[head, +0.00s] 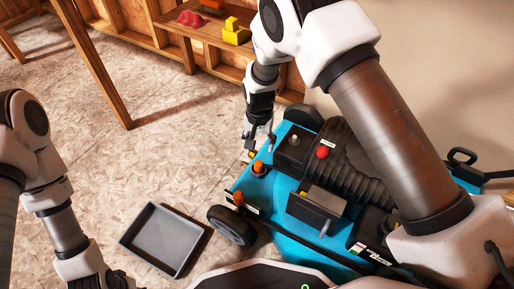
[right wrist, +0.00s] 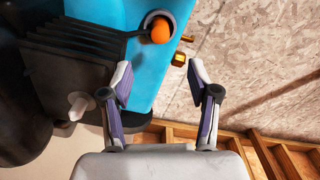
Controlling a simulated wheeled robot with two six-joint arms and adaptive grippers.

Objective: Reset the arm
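My right gripper (head: 258,147) hangs over the far left corner of the blue mower (head: 278,226). In the right wrist view the right gripper (right wrist: 158,78) has its two fingers spread wide with nothing between them. An orange-topped part (head: 258,167) in a round socket on the mower lies just beyond the fingertips; its orange ball (right wrist: 160,31) also shows in the right wrist view. A small brass piece (right wrist: 179,60) sits at the mower's edge, near the fingers. My left arm comes in at the left, and its fingers are not seen.
A grey tray (head: 162,239) lies on the floor left of the mower's wheel (head: 232,226). A wooden shelf (head: 205,38) at the back holds yellow blocks (head: 235,35) and a red item (head: 190,19). The board floor between is clear. A plain wall stands at the right.

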